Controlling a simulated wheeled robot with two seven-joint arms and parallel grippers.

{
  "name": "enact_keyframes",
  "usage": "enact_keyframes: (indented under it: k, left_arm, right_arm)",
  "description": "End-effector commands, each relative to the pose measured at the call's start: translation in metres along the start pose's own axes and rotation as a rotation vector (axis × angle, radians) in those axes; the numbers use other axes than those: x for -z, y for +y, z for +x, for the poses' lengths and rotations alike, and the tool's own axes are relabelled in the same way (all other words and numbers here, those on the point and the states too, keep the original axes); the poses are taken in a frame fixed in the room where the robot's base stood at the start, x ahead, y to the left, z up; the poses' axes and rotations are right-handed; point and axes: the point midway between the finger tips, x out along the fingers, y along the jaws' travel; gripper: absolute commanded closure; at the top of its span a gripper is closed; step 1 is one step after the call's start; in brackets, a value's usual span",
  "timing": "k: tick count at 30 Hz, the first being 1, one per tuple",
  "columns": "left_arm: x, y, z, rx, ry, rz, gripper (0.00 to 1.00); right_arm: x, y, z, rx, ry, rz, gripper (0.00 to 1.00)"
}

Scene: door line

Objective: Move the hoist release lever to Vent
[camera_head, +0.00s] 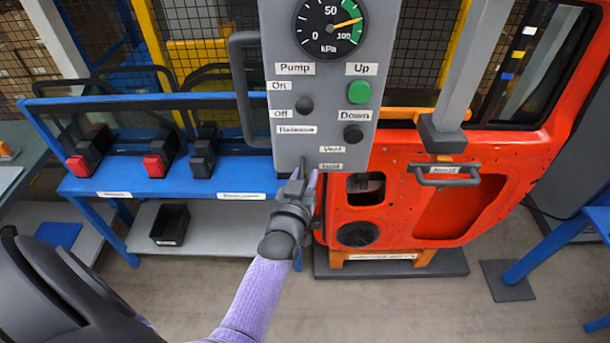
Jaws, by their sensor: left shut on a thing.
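The grey hoist control panel (270,60) hangs in the upper middle of the head view. Its release lever (302,162) is a small dark stick low on the panel, under the Release label (296,129). The Vent label (332,149) is to its right, with the Hold label (331,166) just below that. The lever's visible tip is around the height of the Hold label; its lower part is hidden by my gripper. My left gripper (304,179) reaches up from below and is shut on the lever. My right gripper is not in view.
The panel's gauge (330,27) has its needle in the green band. Green Up (359,92) and black Down (353,135) buttons are close above. An orange door (400,210) stands behind on the right. A blue bench (245,172) with window parts is at the left.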

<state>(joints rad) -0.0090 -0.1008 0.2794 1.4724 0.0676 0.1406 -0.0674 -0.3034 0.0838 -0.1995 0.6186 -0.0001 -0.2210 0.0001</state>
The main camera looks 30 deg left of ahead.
Motion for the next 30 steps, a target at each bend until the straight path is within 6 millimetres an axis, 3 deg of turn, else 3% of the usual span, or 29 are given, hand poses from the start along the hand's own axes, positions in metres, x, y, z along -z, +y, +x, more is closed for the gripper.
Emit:
enact_keyframes:
  k: [1,3,30]
  left_arm:
    - [-0.0001,-0.0001,0.0000,0.000,0.000,0.000,0.89]
    - [-0.0001,-0.0001,0.0000,0.000,0.000,0.000,1.00]
    - [-0.0007,0.0000,-0.0003,0.000,-0.002,0.000,1.00]
  right_arm:
    - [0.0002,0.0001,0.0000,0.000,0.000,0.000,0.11]
    - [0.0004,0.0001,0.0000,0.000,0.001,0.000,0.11]
    - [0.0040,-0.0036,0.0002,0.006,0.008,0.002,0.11]
